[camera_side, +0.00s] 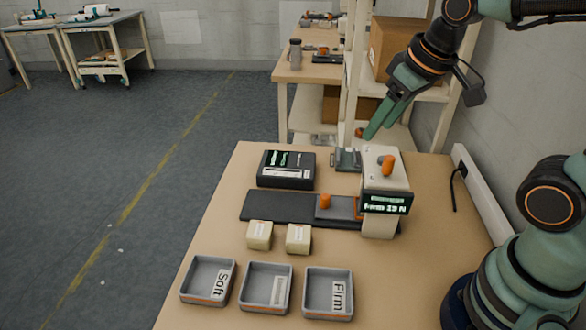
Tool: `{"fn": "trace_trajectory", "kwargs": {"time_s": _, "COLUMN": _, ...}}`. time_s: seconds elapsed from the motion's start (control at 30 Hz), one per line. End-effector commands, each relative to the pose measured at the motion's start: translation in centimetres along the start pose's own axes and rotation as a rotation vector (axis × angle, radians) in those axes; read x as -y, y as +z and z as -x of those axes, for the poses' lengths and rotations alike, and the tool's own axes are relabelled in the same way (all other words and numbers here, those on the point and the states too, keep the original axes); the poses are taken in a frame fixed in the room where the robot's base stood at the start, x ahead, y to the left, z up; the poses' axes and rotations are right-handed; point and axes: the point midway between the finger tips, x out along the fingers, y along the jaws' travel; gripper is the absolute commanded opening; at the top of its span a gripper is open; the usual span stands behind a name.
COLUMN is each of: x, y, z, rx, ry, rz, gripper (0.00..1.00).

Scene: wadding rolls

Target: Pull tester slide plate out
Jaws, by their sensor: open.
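The tester (384,203) is a pale upright box with an orange knob on top and a lit display that reads "Firm" and a number in N. A dark base (280,208) runs left from under it. The grey slide plate (338,207) lies on this base, partly at the tester's left side, with an orange knob (325,201) standing on it. My gripper (371,134) is open and empty, with green fingers pointing down-left. In the picture it is above and behind the tester, apart from the slide plate.
Two cream wadding blocks (259,235) (298,238) sit in front of the base. Three grey trays stand at the front: Soft (190,293), a middle one (245,302) and Firm (309,308). A black device (286,169) and a small grey fixture (346,159) stand behind.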

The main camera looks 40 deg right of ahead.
Motion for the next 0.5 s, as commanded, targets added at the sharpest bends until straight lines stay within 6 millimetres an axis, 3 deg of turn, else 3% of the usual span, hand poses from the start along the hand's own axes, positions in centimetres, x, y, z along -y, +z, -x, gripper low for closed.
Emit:
{"fn": "trace_trajectory", "kwargs": {"time_s": 0.2, "x": 0.7, "y": -2.5, "z": -3.2, "rx": 0.145, "ry": -0.018, "rz": 0.089, "gripper": 0.59}}
{"fn": "trace_trajectory", "kwargs": {"time_s": 0.5, "x": 1.9, "y": -4.6, "z": -9.3, "rx": 0.323, "ry": -0.051, "rz": 0.204, "gripper": 0.59}}
